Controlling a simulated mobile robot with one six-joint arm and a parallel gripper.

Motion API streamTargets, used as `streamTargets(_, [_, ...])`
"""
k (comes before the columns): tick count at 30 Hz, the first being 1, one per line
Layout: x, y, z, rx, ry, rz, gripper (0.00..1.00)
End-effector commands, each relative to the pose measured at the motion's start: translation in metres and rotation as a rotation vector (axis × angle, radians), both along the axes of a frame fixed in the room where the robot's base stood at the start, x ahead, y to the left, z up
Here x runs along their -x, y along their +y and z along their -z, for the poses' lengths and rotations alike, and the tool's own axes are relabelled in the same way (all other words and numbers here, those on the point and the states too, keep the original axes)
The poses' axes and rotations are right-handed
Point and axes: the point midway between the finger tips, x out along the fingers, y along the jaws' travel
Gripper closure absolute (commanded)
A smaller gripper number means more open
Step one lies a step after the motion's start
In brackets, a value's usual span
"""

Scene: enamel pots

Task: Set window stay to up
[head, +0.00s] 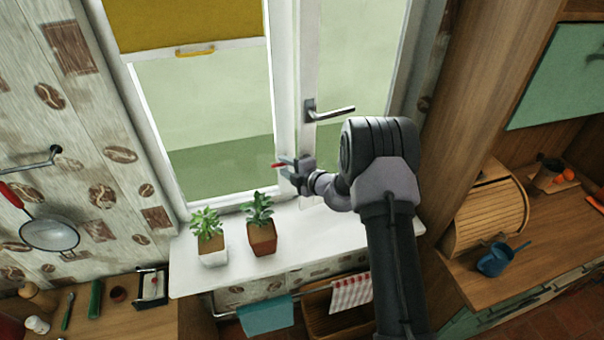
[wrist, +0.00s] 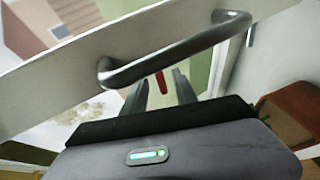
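A small red piece (head: 278,165), perhaps the tip of the window stay, shows at the window's central frame in the head view. The rest of the stay cannot be made out. My gripper (head: 286,166) is beside the frame, its fingers pointing left around the red piece. In the wrist view the fingers (wrist: 160,92) stand apart, with the red piece (wrist: 162,83) seen between them and space on both sides. I cannot tell whether either finger touches it.
Two potted plants (head: 208,238) and (head: 262,222) stand on the white sill (head: 330,235), left of and below my gripper. A yellow blind (head: 180,22) covers the top of the left pane. A wooden cabinet (head: 470,120) stands to the right.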

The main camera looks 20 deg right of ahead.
Motion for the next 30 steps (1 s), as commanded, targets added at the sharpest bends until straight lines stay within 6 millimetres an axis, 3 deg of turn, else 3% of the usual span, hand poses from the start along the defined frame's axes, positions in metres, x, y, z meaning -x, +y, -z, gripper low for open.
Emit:
streamTargets(9, [0.085,-0.038,-0.030,-0.001,0.001,0.003,0.66])
streamTargets(15, [0.121,-0.054,-0.042,0.000,0.000,0.001,0.66])
streamTargets(26, [0.130,-0.056,-0.045,0.001,0.001,-0.001,0.68])
streamTargets(30, [0.132,-0.066,-0.037,0.001,-0.019,0.023,0.95])
